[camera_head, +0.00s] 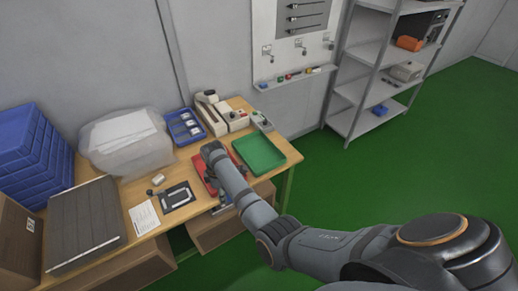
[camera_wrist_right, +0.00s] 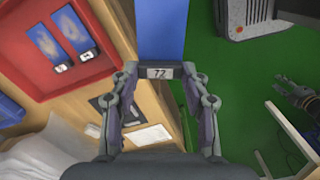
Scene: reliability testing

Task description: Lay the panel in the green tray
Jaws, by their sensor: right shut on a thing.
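My right gripper (camera_wrist_right: 160,78) is shut on a blue panel (camera_wrist_right: 161,30) with a white label reading 72. In the wrist view the panel extends upward from the fingertips, beside the table's wooden edge. In the head view my right arm reaches across to the red tray (camera_head: 196,163); the wrist hides the held panel and fingertips there. The green tray (camera_head: 259,153) lies empty on the table's right end, right of the red tray. A dark gripper, apparently my left (camera_wrist_right: 298,93), shows at the right of the wrist view; its jaws are unclear.
Two more blue panels (camera_wrist_right: 72,30) lie in the red tray. A blue bin (camera_head: 184,126) and a beige device (camera_head: 221,115) stand behind the trays. A small grey device (camera_head: 261,121) sits behind the green tray. Paper (camera_head: 144,217) and a dark device (camera_head: 177,196) lie left.

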